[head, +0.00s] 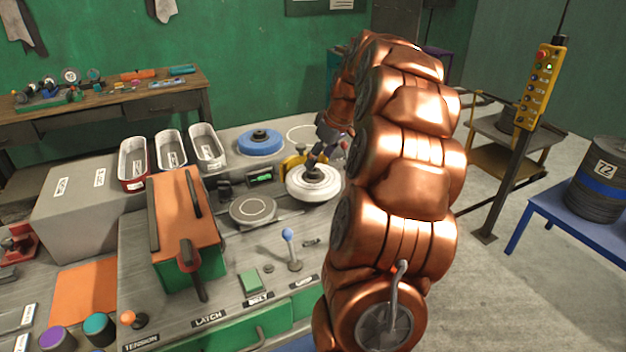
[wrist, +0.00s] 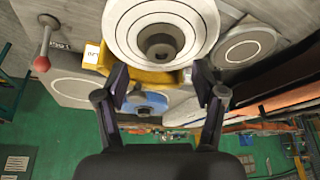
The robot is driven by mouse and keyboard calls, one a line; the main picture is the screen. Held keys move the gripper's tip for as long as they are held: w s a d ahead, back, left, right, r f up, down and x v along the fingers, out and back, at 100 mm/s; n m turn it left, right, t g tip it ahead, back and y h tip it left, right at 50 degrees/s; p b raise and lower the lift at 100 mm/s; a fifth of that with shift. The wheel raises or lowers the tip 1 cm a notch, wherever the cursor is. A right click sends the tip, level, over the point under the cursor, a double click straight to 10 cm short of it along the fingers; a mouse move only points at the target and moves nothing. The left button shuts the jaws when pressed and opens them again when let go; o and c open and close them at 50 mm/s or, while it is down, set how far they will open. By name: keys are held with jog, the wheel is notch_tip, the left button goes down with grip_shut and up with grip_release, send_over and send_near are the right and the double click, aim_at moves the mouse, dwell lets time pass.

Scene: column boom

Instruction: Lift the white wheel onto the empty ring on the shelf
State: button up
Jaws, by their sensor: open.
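The white wheel (head: 314,184) lies flat on the grey bench, with a dark hub standing up from its middle. It fills the top of the wrist view (wrist: 190,45). My gripper (head: 315,161) is over the wheel's far side. In the wrist view my gripper (wrist: 160,78) has its two fingers spread, with the hub beyond the gap and nothing held. The empty ring (head: 302,133), a pale circle outline, is on the back shelf surface, right of the blue wheel (head: 260,141). It is partly hidden by my arm in the head view and shows at left in the wrist view (wrist: 76,88).
A yellow fixture (head: 292,163) stands close behind the white wheel. A round grey plate (head: 252,210) lies to its left. A blue-knobbed lever (head: 288,235) stands in front. An orange-topped box (head: 184,220) and several bins (head: 206,147) are further left.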

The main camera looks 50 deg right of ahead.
aim_at(315, 170)
jog(key=shift+p+x, duration=1)
jog(key=shift+x, duration=1.2)
jog(key=shift+a, duration=0.1)
grip_shut()
